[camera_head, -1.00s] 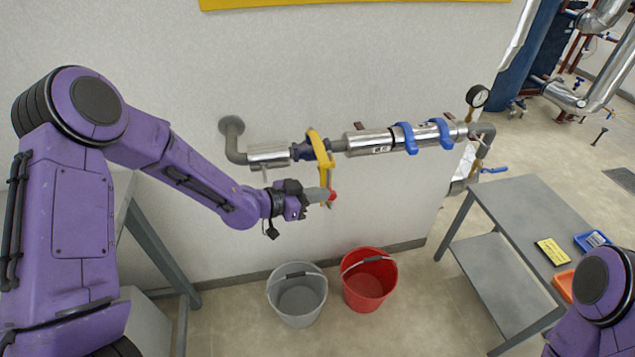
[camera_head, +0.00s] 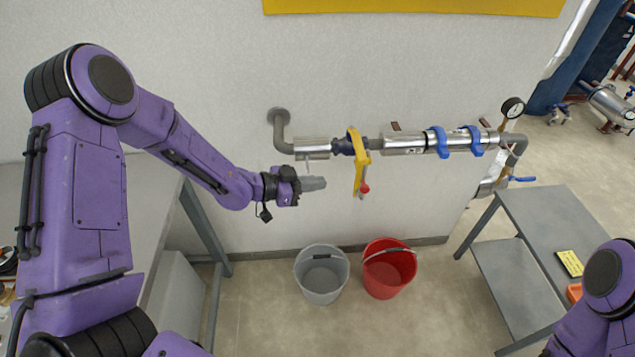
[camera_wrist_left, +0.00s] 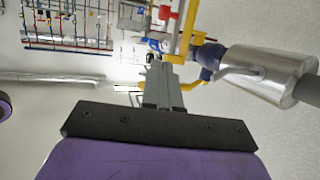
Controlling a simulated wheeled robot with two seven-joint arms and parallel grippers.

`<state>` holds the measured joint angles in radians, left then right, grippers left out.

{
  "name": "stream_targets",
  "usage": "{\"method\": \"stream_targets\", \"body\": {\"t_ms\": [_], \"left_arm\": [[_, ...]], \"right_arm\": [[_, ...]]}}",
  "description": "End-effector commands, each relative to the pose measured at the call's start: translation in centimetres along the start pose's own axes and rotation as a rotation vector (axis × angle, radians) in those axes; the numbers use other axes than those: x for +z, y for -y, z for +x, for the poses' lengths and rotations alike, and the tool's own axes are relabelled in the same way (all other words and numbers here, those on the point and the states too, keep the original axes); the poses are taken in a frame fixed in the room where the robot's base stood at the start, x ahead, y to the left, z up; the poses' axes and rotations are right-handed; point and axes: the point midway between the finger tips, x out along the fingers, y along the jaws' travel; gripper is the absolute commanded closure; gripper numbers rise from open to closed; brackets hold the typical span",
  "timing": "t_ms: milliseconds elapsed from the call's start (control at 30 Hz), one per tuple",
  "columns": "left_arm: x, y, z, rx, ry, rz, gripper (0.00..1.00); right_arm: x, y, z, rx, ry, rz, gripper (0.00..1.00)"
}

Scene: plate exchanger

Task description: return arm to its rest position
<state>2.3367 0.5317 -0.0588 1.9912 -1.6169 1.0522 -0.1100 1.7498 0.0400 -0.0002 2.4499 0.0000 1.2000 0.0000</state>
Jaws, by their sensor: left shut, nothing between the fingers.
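My left arm (camera_head: 190,165) comes in from the left in the head view. Its gripper (camera_head: 313,184) is shut and empty. It is in front of the wall, left of the yellow handle (camera_head: 355,160) with a red tip on the pipe, with a visible gap between them in the head view. The left wrist view shows the closed fingers (camera_wrist_left: 162,85), with the yellow handle (camera_wrist_left: 186,40) just beyond them in the picture. Only the purple upper part of my right arm (camera_head: 605,290) shows at the lower right; its gripper is out of view.
A metal pipe (camera_head: 402,143) with blue clamps and a gauge (camera_head: 512,107) runs along the wall. A grey bucket (camera_head: 321,275) and a red bucket (camera_head: 389,268) stand on the floor below. A grey table (camera_head: 560,225) is at right, another grey table (camera_head: 150,225) at left.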

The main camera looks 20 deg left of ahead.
Motion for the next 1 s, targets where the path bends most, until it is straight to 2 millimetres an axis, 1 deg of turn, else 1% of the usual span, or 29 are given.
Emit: {"method": "stream_targets", "body": {"t_ms": [300, 367, 467, 533, 567, 600, 667, 700, 767, 800, 867, 900, 1000], "left_arm": [[-0.1, 0.2, 0.0, -0.009, -0.006, -0.017, 1.00], [-0.2, 0.8, 0.0, -0.051, -0.018, -0.071, 1.00], [0.2, 1.7, -0.3, -0.189, -0.043, -0.263, 1.00], [3.4, 1.4, -0.5, -0.314, -0.015, -0.444, 1.00], [5.4, 1.0, -0.7, -0.375, 0.008, -0.524, 1.00], [8.6, 0.2, -1.3, -0.462, 0.053, -0.624, 1.00], [13.7, -1.4, -2.9, -0.601, 0.137, -0.756, 1.00], [16.9, -2.8, -4.3, -0.690, 0.197, -0.822, 1.00], [21.3, -5.0, -6.7, -0.816, 0.292, -0.892, 1.00], [24.1, -6.6, -8.6, -0.895, 0.360, -0.923, 1.00], [27.6, -9.1, -11.5, -1.000, 0.461, -0.947, 1.00], [29.5, -10.7, -13.3, -1.056, 0.526, -0.950, 1.00], [33.0, -14.3, -17.0, -1.128, 0.671, -0.931, 1.00]], "right_arm": [[0.0, 0.0, 0.0, 0.000, 0.000, 0.000, 0.47], [0.0, 0.0, 0.0, 0.000, 0.000, 0.000, 0.47], [0.0, 0.0, 0.1, 0.000, 0.000, 0.000, 0.47], [0.2, 0.1, 0.6, 0.000, 0.000, 0.000, 0.47], [0.4, 0.1, 0.9, 0.000, 0.000, 0.000, 0.47], [0.6, 0.1, 1.4, 0.000, 0.000, 0.000, 0.47], [0.9, 0.2, 2.1, 0.000, 0.000, 0.000, 0.47], [1.0, 0.2, 2.5, 0.000, 0.000, 0.000, 0.47], [1.3, 0.3, 3.1, 0.000, 0.000, 0.000, 0.47], [1.5, 0.3, 3.5, 0.000, 0.000, 0.000, 0.47], [1.7, 0.4, 4.2, 0.000, 0.000, 0.000, 0.47], [1.9, 0.4, 4.5, 0.000, 0.000, 0.000, 0.47], [2.2, 0.5, 5.4, 0.000, 0.000, 0.000, 0.47]]}}
